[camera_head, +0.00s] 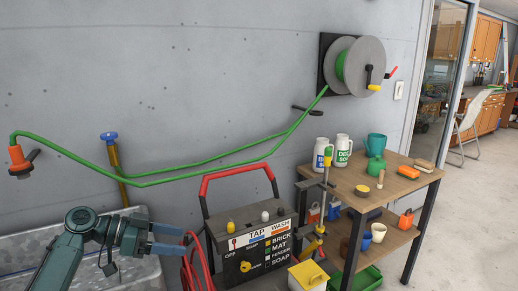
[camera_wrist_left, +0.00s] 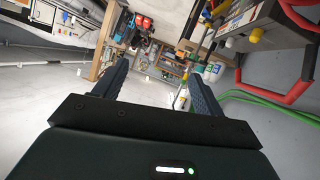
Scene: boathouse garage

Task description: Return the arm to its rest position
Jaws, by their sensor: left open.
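My left arm reaches in at the lower left of the head view. Its gripper (camera_head: 178,239) points right, in front of the grey wall and the edge of the metal basin (camera_head: 30,246). In the left wrist view the two dark fingers of the left gripper (camera_wrist_left: 158,68) stand wide apart with nothing between them. The gripper is left of the wash machine (camera_head: 246,245) and its red handle, and holds nothing. My right gripper is in neither view.
A green hose (camera_head: 215,160) runs from a wall reel (camera_head: 366,66) to an orange nozzle (camera_head: 18,160). A wooden shelf table (camera_head: 345,188) with jugs and brushes stands right of the machine. A blue-topped tap (camera_head: 109,136) rises behind the basin. Open floor lies far right.

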